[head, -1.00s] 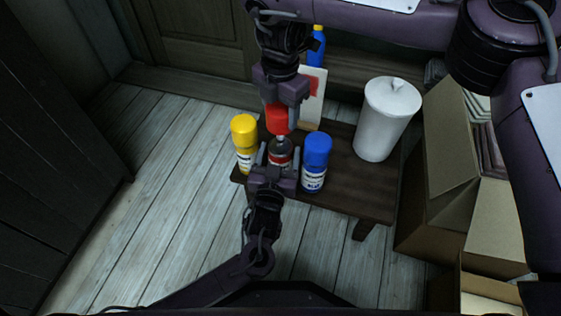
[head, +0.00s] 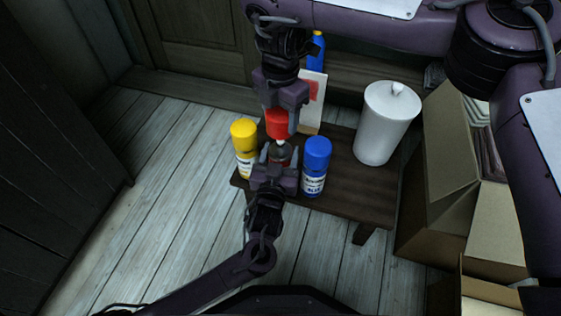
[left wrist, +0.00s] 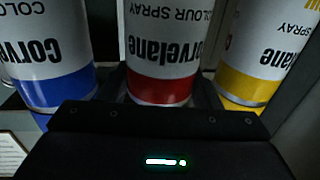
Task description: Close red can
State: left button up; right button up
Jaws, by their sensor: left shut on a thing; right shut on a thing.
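The red spray can (head: 280,158) stands on the small dark table between a yellow can (head: 246,150) and a blue can (head: 315,166). My left gripper (head: 277,158) is shut on its body, which hides much of it in the head view. In the left wrist view the red-banded can (left wrist: 162,60) sits between the fingers. Its red cap (head: 278,124) is held by my right gripper (head: 280,112), directly above the can. The can's pale nozzle shows just under the cap, and the cap looks very near it. Whether they touch I cannot tell.
The table (head: 350,200) also holds a white lidded canister (head: 386,125) at right. Behind stand a white card with a red patch (head: 312,95) and another blue bottle (head: 316,48). Open cardboard boxes (head: 452,150) stand right of the table. The floor at left is clear.

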aim_at(281, 141)
jog(key=shift+f, duration=2.4)
jog(key=shift+f, duration=0.9)
jog(key=shift+f, duration=0.6)
pick_arm(q)
jog(key=shift+r, duration=0.1)
pick_arm(e)
jog(key=shift+f, duration=0.25)
jog(key=shift+r, duration=0.55)
jog(key=shift+r, duration=0.1)
jog(key=shift+f, duration=0.7)
